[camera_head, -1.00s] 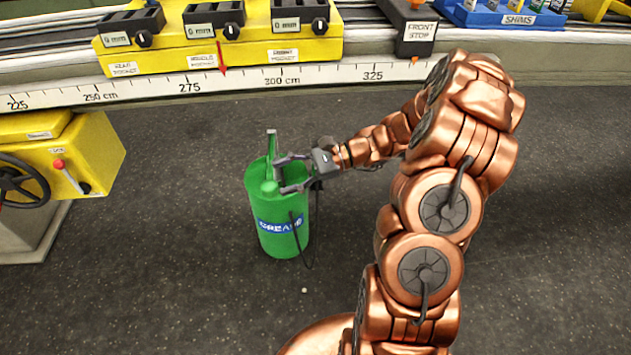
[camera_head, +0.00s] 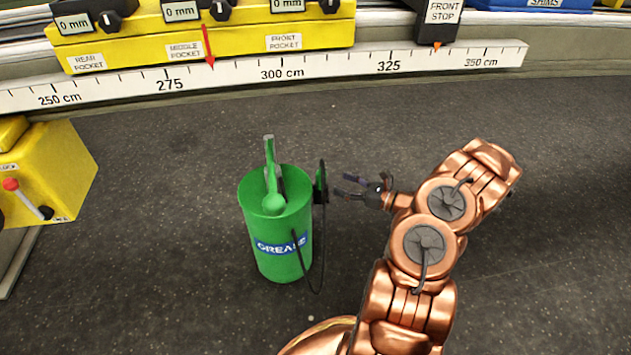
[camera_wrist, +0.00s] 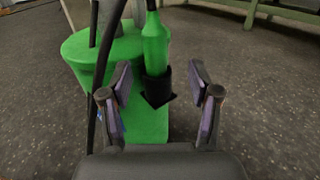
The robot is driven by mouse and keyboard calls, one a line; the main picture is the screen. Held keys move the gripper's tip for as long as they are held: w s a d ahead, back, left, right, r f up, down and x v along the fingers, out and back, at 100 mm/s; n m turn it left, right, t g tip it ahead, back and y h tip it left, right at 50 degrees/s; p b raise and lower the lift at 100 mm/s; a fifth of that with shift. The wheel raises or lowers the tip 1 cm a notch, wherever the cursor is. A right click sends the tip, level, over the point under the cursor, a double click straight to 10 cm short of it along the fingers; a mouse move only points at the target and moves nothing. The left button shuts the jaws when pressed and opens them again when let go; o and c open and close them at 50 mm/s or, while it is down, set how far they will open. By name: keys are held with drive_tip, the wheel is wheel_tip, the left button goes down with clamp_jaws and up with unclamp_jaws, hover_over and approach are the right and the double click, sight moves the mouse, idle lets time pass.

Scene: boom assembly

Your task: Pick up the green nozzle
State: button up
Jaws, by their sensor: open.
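The green nozzle (camera_head: 320,181) hangs upright on the right side of the green grease bucket (camera_head: 280,235), by a dark holder. In the wrist view the nozzle (camera_wrist: 154,42) stands with its lower end in a black holder (camera_wrist: 157,86), a little beyond and between my fingertips. My gripper (camera_head: 350,186) is to the right of the nozzle, apart from it, with its fingers pointing at it. In the wrist view my gripper (camera_wrist: 160,88) is open and empty, one finger on each side of the holder. The nozzle's top is cut off there.
A black hose (camera_head: 321,255) loops down the bucket's right side; it also crosses the left of the wrist view (camera_wrist: 93,75). A green pump handle (camera_head: 270,160) rises from the bucket. A yellow machine (camera_head: 60,170) stands left. The dark floor around is clear.

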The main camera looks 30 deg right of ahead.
sight(322, 177)
drive_tip(key=b+x, duration=0.1)
drive_tip(key=x, duration=0.2)
drive_tip(key=b+x, duration=0.1)
drive_tip(key=x, duration=0.3)
drive_tip(key=shift+w+a+r, duration=0.1)
drive_tip(key=shift+a+r, duration=0.05)
drive_tip(key=shift+a, duration=0.3)
clamp_jaws()
